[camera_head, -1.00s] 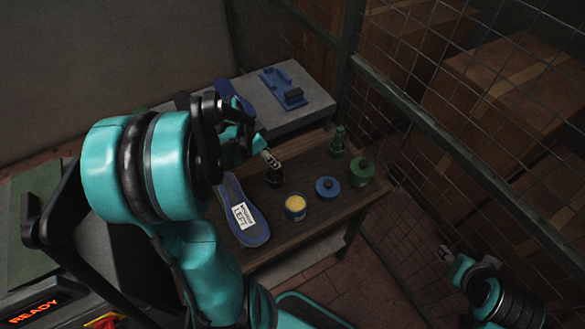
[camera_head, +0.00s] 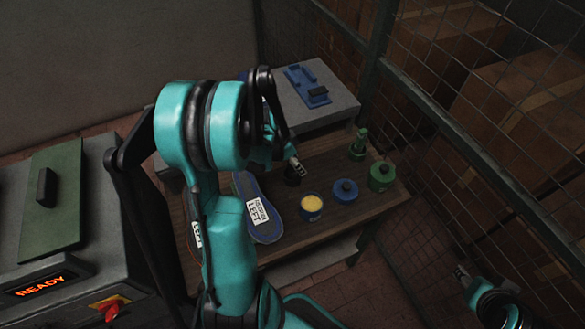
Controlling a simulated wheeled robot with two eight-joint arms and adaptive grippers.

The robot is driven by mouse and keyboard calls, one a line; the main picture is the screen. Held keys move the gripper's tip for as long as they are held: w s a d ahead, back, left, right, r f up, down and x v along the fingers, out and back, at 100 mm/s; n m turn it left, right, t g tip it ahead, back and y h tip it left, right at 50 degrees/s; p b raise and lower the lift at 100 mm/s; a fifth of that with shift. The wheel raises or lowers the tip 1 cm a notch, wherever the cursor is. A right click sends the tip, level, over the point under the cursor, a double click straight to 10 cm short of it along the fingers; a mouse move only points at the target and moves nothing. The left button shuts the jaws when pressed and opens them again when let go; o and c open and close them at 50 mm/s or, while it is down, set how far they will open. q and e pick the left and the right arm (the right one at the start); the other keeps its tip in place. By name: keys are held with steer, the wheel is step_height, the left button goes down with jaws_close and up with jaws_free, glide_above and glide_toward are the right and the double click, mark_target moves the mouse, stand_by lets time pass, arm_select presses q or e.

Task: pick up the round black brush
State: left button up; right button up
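The round black brush (camera_head: 292,178) stands on the wooden table, behind the insole with a white LEFT label (camera_head: 258,212). It is small and dark in this view. My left gripper (camera_head: 297,166) is right above the brush, its pale fingertips overlapping the brush's top in the picture. I cannot tell whether the fingers touch it or how far apart they are. My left arm hides the gripper's rear and part of the table. My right gripper (camera_head: 461,273) is at the lower right, away from the table and small in view; its opening is unclear.
An open tin with yellow contents (camera_head: 312,204), a blue lidded pot (camera_head: 345,190), a green pot (camera_head: 382,174) and a green bottle (camera_head: 358,146) stand right of the brush. A blue fixture (camera_head: 308,86) sits on the grey bench behind. Wire mesh fencing borders the right.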

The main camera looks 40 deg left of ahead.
arm_select(q)
jaws_close()
steer(key=shift+r, duration=0.6)
steer(key=w+d+r+p, duration=0.3)
steer(key=d+r+p, duration=0.1)
steer(key=d+r, duration=0.5)
steer(key=shift+w+d+r, duration=0.2)
steer(key=shift+d+r, duration=0.2)
steer(key=shift+d, duration=0.7)
